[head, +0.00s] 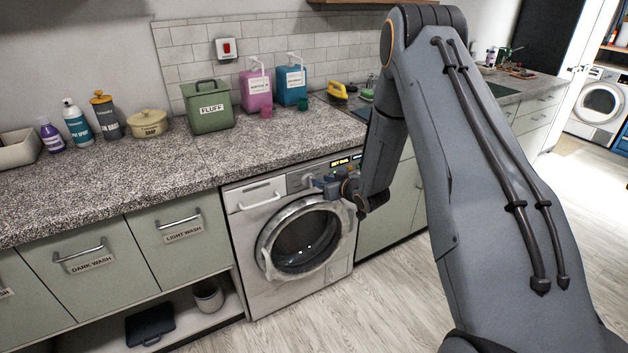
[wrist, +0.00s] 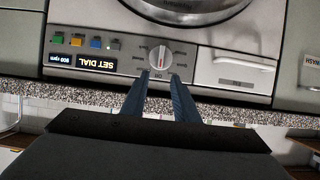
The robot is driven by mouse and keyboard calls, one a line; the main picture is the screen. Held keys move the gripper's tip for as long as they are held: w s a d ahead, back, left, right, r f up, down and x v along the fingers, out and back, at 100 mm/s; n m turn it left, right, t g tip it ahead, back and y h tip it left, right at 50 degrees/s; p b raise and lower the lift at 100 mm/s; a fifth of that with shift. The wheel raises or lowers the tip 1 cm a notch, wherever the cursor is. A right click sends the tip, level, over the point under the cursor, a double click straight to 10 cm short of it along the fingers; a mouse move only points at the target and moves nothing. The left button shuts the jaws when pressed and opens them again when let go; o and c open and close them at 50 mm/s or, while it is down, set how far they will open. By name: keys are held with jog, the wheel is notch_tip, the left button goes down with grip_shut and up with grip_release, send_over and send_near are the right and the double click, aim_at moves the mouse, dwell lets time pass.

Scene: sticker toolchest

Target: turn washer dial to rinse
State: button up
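The washer (head: 290,250) is a white front loader under the speckled counter. Its dial (wrist: 160,57) is a silver knob with a red mark, seen upside down in the wrist view, with small labels around it too blurred to read surely. My gripper (wrist: 159,77) points at the control panel. Its two blue-grey fingers are apart, with the tips close to the dial's edge on either side. I cannot tell whether they touch it. In the head view my gripper (head: 324,184) is at the panel and partly hides the dial area. The display (wrist: 97,62) reads SET DIAL.
Several coloured buttons (wrist: 85,41) sit beside the display. The detergent drawer (head: 259,199) is shut at the panel's left. The round door (head: 302,241) is closed below. The counter edge (wrist: 230,103) runs close to my fingers. The floor (head: 345,310) in front is clear.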

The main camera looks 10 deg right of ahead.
aim_at(311, 178)
jog(key=p+x, duration=0.1)
jog(key=x, duration=0.6)
jog(key=shift+w+f, duration=0.1)
grip_shut()
